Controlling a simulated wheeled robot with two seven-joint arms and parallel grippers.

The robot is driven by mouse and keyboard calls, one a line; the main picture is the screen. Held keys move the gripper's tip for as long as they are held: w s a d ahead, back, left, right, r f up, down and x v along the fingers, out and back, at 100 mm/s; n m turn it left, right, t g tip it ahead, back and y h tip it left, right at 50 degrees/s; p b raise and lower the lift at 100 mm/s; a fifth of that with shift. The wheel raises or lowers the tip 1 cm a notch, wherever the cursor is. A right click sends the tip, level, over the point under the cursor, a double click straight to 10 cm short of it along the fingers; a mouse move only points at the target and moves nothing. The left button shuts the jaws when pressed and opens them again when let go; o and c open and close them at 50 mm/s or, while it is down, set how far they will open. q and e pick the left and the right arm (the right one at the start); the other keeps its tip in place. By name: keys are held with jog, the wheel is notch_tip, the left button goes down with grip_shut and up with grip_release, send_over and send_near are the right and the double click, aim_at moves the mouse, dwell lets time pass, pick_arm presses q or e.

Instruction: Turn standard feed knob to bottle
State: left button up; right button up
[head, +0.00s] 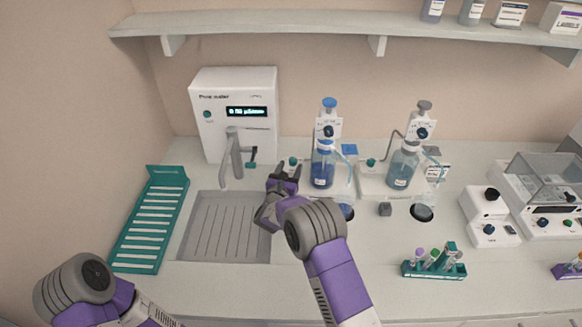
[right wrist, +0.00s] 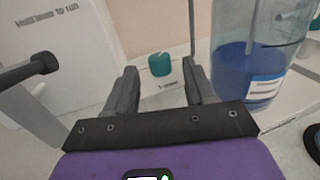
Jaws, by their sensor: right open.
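A teal knob (head: 293,161) sits on a white base at the left of the blue-capped bottle (head: 322,170). In the right wrist view the knob (right wrist: 160,64) appears between and beyond the fingertips, with a small label below it that I cannot read well. My right gripper (head: 286,171) is open and empty, close in front of the knob and apart from it. The bottle of blue liquid (right wrist: 250,75) stands just right of the fingers in the wrist view. A similar teal knob (head: 371,162) sits beside the second bottle (head: 402,168). My left gripper is out of view.
The grey tap (head: 232,155) and white water unit (head: 236,110) stand left of the right gripper. The sink tray (head: 225,228) and a teal rack (head: 150,222) lie at the left. A tube rack (head: 434,265) stands front right. A shelf (head: 270,24) runs above.

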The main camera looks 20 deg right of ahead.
aim_at(293, 162)
jog(key=shift+x, duration=1.05)
grip_shut()
jog(key=n+y+b, duration=0.1)
jog(key=t+y+b, duration=0.1)
jog(key=b, duration=0.1)
jog(key=n+t+y+b, duration=0.1)
jog(key=b, duration=0.1)
jog(key=shift+s+d+n+y, duration=0.1)
jog(key=shift+d+n+y, duration=0.2)
jog(key=shift+y, duration=0.1)
jog(key=n+y+b, duration=0.2)
jog(key=b, duration=1.1)
jog(key=shift+y, duration=0.4)
